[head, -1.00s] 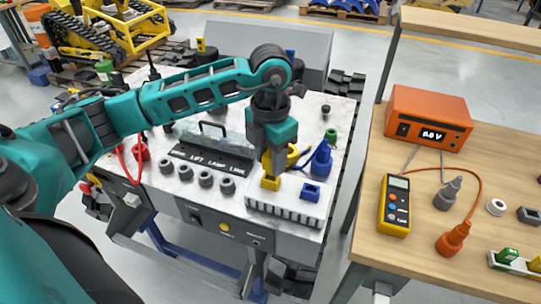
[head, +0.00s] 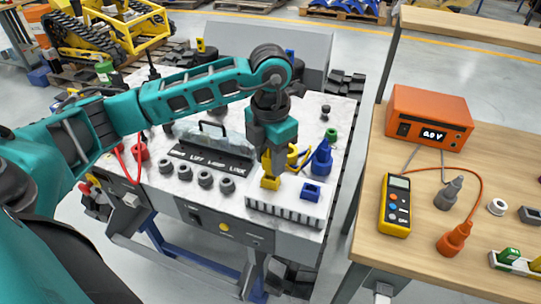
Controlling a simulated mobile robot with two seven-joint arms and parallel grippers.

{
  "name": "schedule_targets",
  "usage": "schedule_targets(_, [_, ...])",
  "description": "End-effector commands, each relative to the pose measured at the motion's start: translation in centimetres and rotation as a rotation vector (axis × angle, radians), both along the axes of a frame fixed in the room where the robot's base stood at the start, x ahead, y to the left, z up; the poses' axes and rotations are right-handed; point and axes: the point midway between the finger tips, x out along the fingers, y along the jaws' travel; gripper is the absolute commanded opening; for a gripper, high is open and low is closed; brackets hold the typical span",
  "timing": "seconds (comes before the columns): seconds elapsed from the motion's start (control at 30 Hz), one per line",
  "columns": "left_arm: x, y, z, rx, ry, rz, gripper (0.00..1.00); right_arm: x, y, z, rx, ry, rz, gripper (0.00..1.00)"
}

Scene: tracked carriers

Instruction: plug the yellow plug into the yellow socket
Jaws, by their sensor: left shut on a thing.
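My left gripper (head: 269,152) comes down over the pale connector block (head: 258,204) at the front right of the carrier's top. It is shut on the yellow plug (head: 267,166), which is upright and mostly hidden by the fingers. The yellow socket (head: 270,184) sits on the block directly below the plug. The two look in line and touching or nearly so; I cannot tell how deep the plug sits. A yellow cable (head: 303,158) loops to the right behind the gripper. My right gripper is not in view.
A blue socket (head: 311,191) is right of the yellow one on the block. A blue plug (head: 321,158) and a green plug (head: 331,135) stand behind it. Several dark knobs (head: 205,179) are to the left. A wooden bench (head: 420,185) with an orange meter box (head: 428,116) is at right.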

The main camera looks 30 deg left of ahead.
Motion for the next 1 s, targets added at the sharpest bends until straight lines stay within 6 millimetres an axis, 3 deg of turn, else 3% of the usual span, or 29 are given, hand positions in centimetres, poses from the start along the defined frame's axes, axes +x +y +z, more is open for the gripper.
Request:
schedule_targets(0.63, [0.0, 0.0, -1.8, 0.000, 0.001, 0.000, 0.08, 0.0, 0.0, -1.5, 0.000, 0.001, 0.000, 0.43])
schedule_targets(1.0, [0.0, 0.0, -1.9, 0.000, 0.001, 0.000, 0.08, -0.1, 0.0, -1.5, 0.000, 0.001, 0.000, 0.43])
